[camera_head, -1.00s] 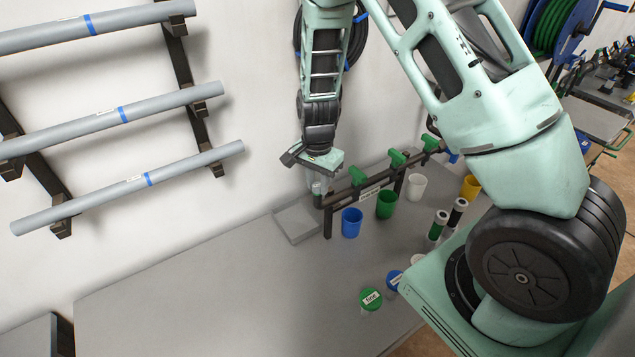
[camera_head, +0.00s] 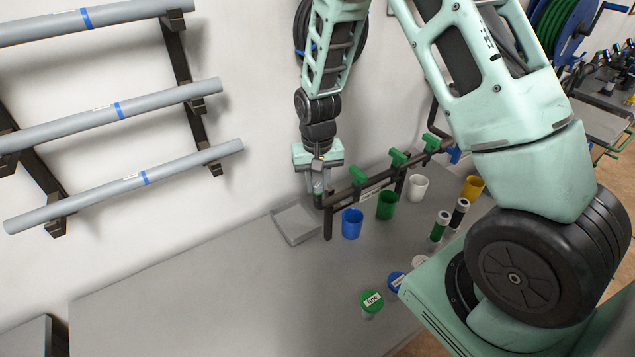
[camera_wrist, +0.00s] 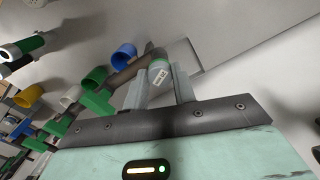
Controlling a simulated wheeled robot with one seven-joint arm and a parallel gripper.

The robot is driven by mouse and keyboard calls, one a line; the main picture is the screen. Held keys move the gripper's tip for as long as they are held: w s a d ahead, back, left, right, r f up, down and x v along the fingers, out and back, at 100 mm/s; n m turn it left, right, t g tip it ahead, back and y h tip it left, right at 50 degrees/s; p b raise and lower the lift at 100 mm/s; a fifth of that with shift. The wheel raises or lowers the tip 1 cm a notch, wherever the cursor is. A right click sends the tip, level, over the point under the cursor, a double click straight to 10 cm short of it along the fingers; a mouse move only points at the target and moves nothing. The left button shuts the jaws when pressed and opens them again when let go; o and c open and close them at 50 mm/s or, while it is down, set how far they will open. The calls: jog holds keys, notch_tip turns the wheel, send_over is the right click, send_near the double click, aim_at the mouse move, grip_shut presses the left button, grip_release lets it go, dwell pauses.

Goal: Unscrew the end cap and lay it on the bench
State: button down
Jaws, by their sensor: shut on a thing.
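The end cap (camera_wrist: 159,73) is a small grey round piece with a pale label, at the near left end of the dark manifold pipe (camera_head: 343,196). My gripper (camera_wrist: 158,80) has its two grey fingers on either side of the cap and is shut on it. In the head view my gripper (camera_head: 318,181) points down at that pipe end and mostly hides the cap. The cap appears in line with the pipe; I cannot tell whether its thread is loose. The grey bench (camera_head: 200,290) spreads out below and to the left.
A shallow grey tray (camera_head: 297,224) lies just left of the manifold end. Green valve handles (camera_head: 358,175) stand along the pipe. Blue (camera_head: 352,224), green (camera_head: 387,205) and white (camera_head: 418,187) cups stand close by. The left part of the bench is clear.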

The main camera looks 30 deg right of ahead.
jog(key=shift+n, duration=0.6)
jog(key=c, duration=1.4)
grip_release()
jog(key=shift+n, duration=0.4)
jog(key=shift+c, duration=0.2)
jog(key=o, duration=0.4)
jog(key=shift+r, duration=0.15)
jog(key=shift+r+p, duration=0.55)
jog(key=shift+r, duration=0.15)
